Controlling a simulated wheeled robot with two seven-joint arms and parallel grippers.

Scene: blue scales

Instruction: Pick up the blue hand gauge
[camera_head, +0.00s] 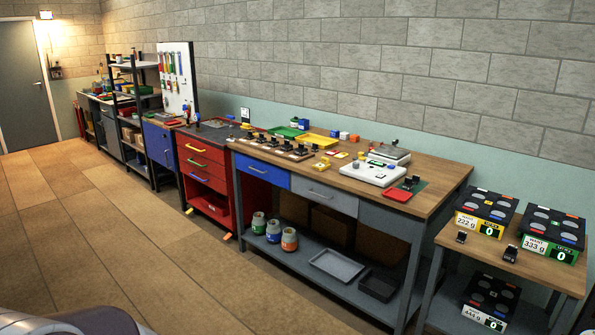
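I cannot pick out a blue hand gauge for certain; the small items on the benches are too small to tell. Small blue items show on the long wooden-topped workbench (433,185), among them a blue-lidded container (303,124) near the wall and a small blue block (344,135) beside an orange one. A small upright white-faced device (245,115) stands at the bench's left end. Neither of my grippers is in view.
A side table at the right holds a yellow-labelled scale (486,210) and a green-labelled scale (550,232). Another scale (489,301) sits on its lower shelf. A red tool cabinet (205,172) and a pegboard (177,75) stand further left. The tiled floor in front (150,240) is clear.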

